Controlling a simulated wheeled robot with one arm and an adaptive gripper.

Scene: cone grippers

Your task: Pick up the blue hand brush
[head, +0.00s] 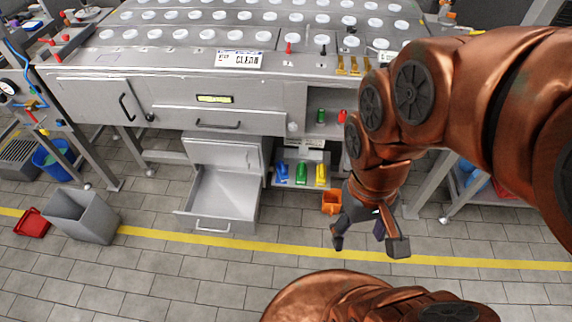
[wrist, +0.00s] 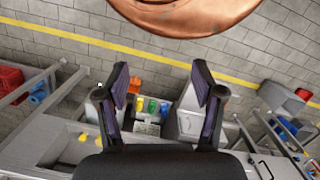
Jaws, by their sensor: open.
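A blue item (head: 282,173), which looks like the blue hand brush, stands on the low shelf under the workbench in the head view, at the left end of a row with a green item (head: 301,173) and a yellow one (head: 321,174). Its exact shape is too small to tell. In the wrist view the blue item (wrist: 163,107) is at the right of the row, seen between my fingers and well beyond them. My gripper (head: 365,240) is open and empty, in front of and to the right of the shelf. Its open fingers also frame the wrist view (wrist: 161,70).
An orange bin (head: 331,202) sits beside the shelf, near my gripper. An open metal drawer (head: 218,201) juts out left of the shelf. The bench top (head: 180,55) overhangs the shelf. A grey bin (head: 82,216) and red dustpan (head: 31,222) are at left. The floor in front is clear.

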